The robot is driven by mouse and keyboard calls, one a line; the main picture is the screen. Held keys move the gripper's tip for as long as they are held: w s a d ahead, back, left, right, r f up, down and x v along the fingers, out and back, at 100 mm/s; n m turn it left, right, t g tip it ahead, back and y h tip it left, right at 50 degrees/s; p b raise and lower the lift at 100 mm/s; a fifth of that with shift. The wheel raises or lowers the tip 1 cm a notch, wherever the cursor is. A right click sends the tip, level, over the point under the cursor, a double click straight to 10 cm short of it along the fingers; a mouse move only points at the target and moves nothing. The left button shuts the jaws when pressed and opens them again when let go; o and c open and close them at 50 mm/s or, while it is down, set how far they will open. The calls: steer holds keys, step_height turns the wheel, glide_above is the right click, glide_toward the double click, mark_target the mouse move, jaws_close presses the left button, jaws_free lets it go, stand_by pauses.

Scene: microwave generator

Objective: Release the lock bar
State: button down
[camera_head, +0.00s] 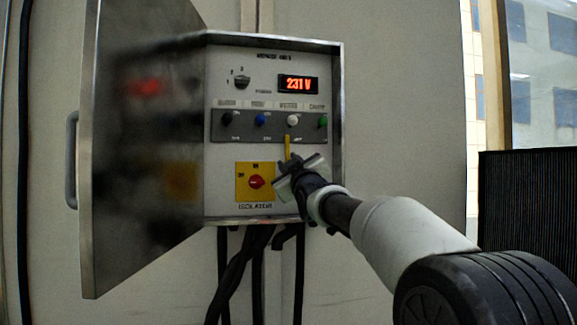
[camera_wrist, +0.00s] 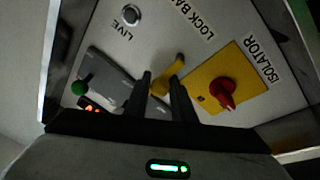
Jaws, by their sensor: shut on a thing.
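The lock bar is a yellow lever (camera_wrist: 171,68) beside the "LOCK BA..." label in the wrist view. In the head view it shows as a thin yellow strip (camera_head: 287,146) below the row of small toggles. My gripper (camera_wrist: 161,84) has one dark finger on each side of the lever's lower part and is shut on it. In the head view my gripper (camera_head: 288,168) is at the panel, at the strip's lower end, and covers part of it.
The isolator, a red knob on a yellow plate (camera_head: 244,191), is close to my gripper on the left. A display (camera_head: 298,84) reads 231 V. The cabinet's metal door (camera_head: 97,150) stands open at left. Dark cables (camera_head: 240,275) hang below the box.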

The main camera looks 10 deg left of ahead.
steer(key=shift+d, duration=0.2)
steer(key=c, duration=1.5)
jaws_free()
steer(key=shift+w+d, duration=0.1)
steer(key=b+v, duration=0.3)
steer(key=v, duration=1.4)
steer(key=shift+s, duration=0.3)
steer(key=shift+f, duration=0.1)
